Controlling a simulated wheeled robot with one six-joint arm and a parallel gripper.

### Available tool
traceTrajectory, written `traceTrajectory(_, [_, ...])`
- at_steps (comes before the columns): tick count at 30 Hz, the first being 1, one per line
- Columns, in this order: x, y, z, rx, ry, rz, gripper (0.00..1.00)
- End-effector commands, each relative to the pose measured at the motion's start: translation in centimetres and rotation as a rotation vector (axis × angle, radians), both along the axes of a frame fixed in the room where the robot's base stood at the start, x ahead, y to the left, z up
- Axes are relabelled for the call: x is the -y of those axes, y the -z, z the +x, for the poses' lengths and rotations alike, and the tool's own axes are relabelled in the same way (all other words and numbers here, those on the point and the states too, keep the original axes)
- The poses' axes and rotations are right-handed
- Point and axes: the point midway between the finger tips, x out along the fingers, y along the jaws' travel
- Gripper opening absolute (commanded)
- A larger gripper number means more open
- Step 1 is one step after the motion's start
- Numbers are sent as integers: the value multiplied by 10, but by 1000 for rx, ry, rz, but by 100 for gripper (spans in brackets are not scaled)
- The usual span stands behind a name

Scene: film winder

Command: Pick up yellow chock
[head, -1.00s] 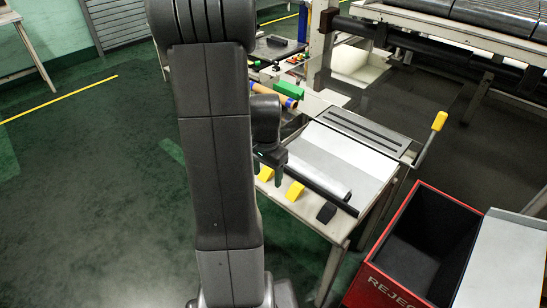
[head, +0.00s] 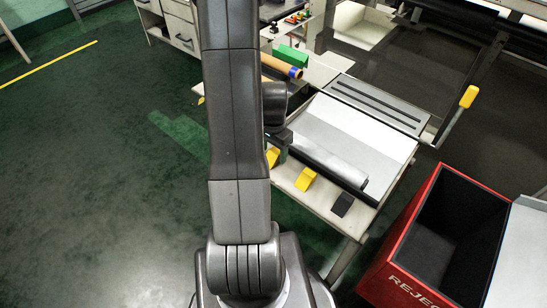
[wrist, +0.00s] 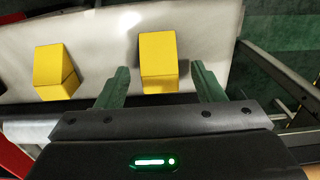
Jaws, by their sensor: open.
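Two yellow chocks and one black chock stand in a row along the front edge of the table. In the head view, one yellow chock (head: 306,179) is in plain sight, and the other yellow chock (head: 272,157) is partly hidden by my arm. The black chock (head: 342,204) is to their right. In the wrist view, my gripper (wrist: 160,70) is open, with one yellow chock (wrist: 158,55) ahead between the lines of its two green fingers. A second yellow chock (wrist: 55,70) is to the left, outside the fingers. Contact with the fingers cannot be told.
A roller (head: 328,158) lies along the table just behind the chocks. A red reject bin (head: 400,255) stands at the right. A yellow-handled lever (head: 468,97) rises at the table's right side. The green floor at the left is open.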

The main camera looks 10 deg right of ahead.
Motion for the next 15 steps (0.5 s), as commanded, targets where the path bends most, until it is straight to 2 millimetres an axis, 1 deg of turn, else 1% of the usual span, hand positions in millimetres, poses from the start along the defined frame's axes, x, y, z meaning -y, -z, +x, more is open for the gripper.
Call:
traceTrajectory(1, [0,8,-1,-3,0,0,62])
traceTrajectory(3, [0,12,-1,-1,0,0,62])
traceTrajectory(11, [0,14,0,0,0,0,62])
traceTrajectory(14, [0,13,0,0,0,0,44])
traceTrajectory(15, [0,13,0,0,0,0,36])
